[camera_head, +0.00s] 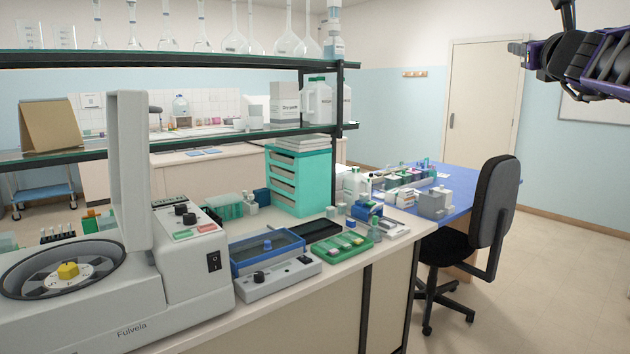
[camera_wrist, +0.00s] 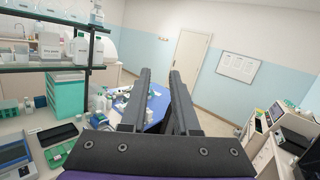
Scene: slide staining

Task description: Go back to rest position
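My gripper shows in the wrist view (camera_wrist: 160,75), with its two dark fingers standing apart and nothing between them. It points across the room toward the blue table and the door, in free air. In the head view, my dark and purple arm hangs at the top right, high above the floor, and part of my gripper (camera_head: 518,48) shows at its left end. It touches nothing there.
A white bench on the left holds a centrifuge (camera_head: 70,270), a blue-rimmed bath (camera_head: 267,250), a green slide tray (camera_head: 342,246) and teal drawers (camera_head: 299,180). Shelves stand above it. A black chair (camera_head: 490,215) stands by a blue table (camera_head: 455,185). The floor at right is clear.

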